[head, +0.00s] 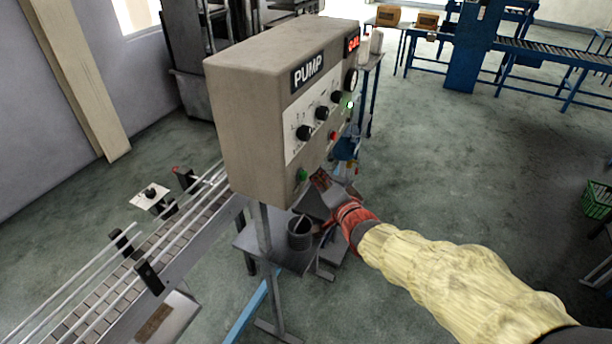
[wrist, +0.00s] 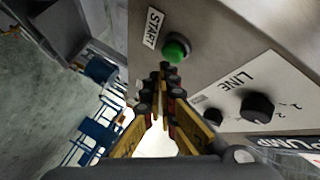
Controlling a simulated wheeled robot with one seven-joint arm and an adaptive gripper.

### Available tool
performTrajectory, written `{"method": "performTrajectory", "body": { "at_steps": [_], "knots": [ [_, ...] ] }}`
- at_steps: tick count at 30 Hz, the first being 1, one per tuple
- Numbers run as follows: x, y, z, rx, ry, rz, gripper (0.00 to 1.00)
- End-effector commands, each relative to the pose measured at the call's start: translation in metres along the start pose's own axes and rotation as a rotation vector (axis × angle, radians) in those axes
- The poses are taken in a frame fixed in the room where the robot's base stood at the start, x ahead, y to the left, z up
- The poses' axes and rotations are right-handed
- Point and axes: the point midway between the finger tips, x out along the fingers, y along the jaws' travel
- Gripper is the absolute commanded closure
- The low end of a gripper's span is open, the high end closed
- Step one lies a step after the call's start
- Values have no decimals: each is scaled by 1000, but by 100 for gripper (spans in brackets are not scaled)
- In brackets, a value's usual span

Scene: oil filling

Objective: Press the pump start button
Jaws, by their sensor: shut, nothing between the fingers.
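The grey pump control box (head: 255,120), labelled PUMP, stands on a post in the head view. Its green start button (head: 302,175) is low on the front panel. In the wrist view the green button (wrist: 176,50) sits beside a START label (wrist: 153,27). My gripper (wrist: 165,70) is shut and empty, its fingertips just below the button in the wrist view. I cannot tell whether they touch it. In the head view my gripper (head: 322,182) is to the right of and slightly below the button.
Black knobs (head: 305,132) and a red button (head: 333,135) are on the same panel. A small shelf (head: 285,255) with a dark pot (head: 299,233) is under the box. Open floor (head: 470,160) lies to the right.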

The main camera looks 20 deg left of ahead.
Motion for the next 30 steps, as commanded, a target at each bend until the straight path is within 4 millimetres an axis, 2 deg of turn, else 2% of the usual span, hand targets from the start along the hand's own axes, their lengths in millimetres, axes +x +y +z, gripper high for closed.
{"method": "performTrajectory", "body": {
  "at_steps": [13,30],
  "knots": [
    [-4,3,-4,0,1,1,100],
    [-36,26,-27,1,1,1,100]
  ]
}}
